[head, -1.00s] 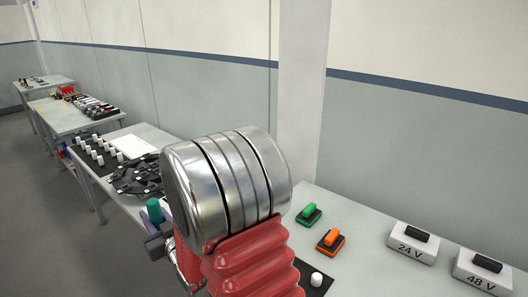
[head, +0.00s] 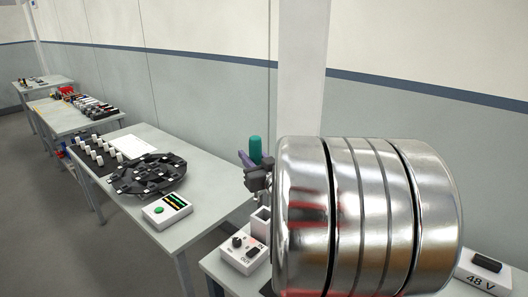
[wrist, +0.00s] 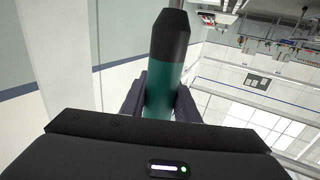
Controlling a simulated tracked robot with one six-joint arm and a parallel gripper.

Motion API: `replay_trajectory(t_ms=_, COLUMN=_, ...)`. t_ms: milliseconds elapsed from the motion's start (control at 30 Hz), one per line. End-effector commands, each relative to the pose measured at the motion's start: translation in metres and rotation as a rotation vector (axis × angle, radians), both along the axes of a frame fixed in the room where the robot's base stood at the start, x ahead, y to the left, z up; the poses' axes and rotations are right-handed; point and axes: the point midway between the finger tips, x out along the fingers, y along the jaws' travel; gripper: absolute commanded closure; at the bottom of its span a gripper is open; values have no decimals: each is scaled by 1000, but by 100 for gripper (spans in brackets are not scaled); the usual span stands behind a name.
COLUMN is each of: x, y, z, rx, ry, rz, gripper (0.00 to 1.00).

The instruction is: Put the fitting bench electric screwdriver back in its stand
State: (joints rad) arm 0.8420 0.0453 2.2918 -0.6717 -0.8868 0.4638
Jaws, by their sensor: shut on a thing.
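The electric screwdriver, teal with a black end, is held in my gripper (wrist: 160,106). In the wrist view its teal body (wrist: 165,80) stands between the two dark fingers, black end away from the palm. In the head view its teal end (head: 255,148) points up above my gripper (head: 247,164), and its lower part is hidden. A light grey upright holder with a square opening (head: 262,220) stands below it on the near bench; it may be the stand. My arm covers its right side.
The near bench (head: 222,266) carries a white control box (head: 241,254) with a black knob and a 48 V box (head: 484,270) at the right. My arm hides much of the near bench.

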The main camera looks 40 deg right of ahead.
Motion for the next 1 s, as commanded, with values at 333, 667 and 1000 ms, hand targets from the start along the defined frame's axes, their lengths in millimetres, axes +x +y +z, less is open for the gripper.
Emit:
replay_trajectory(t_ms=333, x=-18, y=-19, z=10, rx=1, ry=-1, rz=-34, gripper=100)
replay_trajectory(t_ms=667, x=-19, y=-19, z=9, rx=0, ry=-1, rz=-34, gripper=100)
replay_trajectory(t_ms=1000, x=-19, y=-18, z=-11, rx=2, ry=0, rz=-33, gripper=100)
